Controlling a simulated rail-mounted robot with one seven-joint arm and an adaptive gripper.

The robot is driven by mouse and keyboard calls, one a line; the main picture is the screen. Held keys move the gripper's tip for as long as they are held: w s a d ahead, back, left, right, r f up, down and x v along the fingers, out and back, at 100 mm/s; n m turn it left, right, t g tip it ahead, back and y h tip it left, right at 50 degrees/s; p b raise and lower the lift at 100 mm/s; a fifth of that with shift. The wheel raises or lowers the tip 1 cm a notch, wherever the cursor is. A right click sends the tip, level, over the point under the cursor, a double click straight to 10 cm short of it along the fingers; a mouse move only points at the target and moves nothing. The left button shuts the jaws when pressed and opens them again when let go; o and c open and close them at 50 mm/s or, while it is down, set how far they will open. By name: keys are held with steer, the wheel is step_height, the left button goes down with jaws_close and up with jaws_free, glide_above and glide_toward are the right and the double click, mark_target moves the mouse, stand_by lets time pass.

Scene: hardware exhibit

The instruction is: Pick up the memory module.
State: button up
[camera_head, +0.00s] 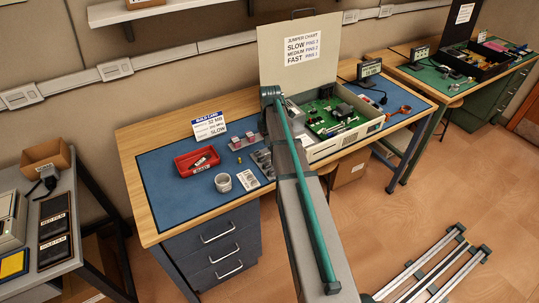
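I cannot tell for certain which thing is the memory module. Small pinkish parts (235,143) stand on the blue mat (170,207) of the near workbench. A grey slotted piece (262,158) sits just left of my arm, partly hidden by it. A red tray (198,170) holds a small dark piece and bears a white label. An open beige computer case (345,141) with a green circuit board (325,117) stands right of my arm. My arm, grey with a teal strip, reaches over the bench from the lower right. My gripper is not visible.
A build card (209,126) reading 32 MB and SLOW stands behind the red tray. A grey cup (223,182) and a small printed card (248,180) lie in front. A jumper chart (301,47) is on the raised lid. The mat's left and front are clear.

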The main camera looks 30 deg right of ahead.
mark_target(269, 155)
steer(key=shift+a+f+p, duration=0.2)
steer(key=shift+f+p, duration=1)
steer(key=shift+f, duration=1.45)
jaws_close()
